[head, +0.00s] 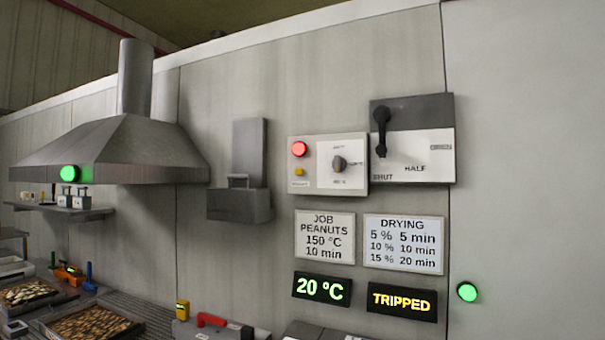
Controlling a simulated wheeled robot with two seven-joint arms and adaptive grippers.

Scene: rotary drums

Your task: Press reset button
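A white control box (345,177) is on the wall right of centre. It carries a lit red lamp (299,149), a small yellow button (299,172) below it, and a dark rotary knob (339,163). The small label under the yellow button is too blurred to read, so I cannot tell for certain that it is the reset button. A black display (402,302) below reads TRIPPED in yellow. Neither of my grippers is in view.
A lever panel (412,138) marked SHUT and HALF adjoins the box. Another display (322,289) reads 20 °C. A green light (467,292) is at right. A hood (108,150), trays of nuts (95,327) and a red-handled unit (211,320) are at left and below.

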